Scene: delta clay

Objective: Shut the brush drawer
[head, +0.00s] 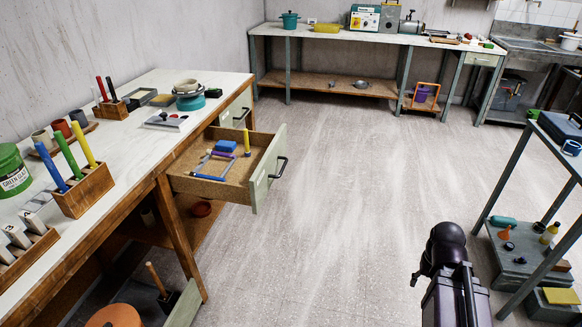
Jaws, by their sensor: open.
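A drawer with a pale green front (262,180) and a black handle stands well open from the left workbench. Its cork-coloured floor holds a blue block, a blue frame, a purple piece and an upright yellow-handled item. I cannot tell if these include brushes, and no label shows. Another pale green front (243,112) with a dark handle is beyond it, under the same bench top. Part of my dark arm shows at the lower right, apart from the open drawer across bare floor. My gripper's jaws cannot be made out.
The left workbench (125,145) carries tools, pots and marker blocks. Low at its near end are a pale green panel (186,305) and a wooden-handled item (157,279). A shelf table (541,137) stands at the right. The speckled floor (340,200) between is clear.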

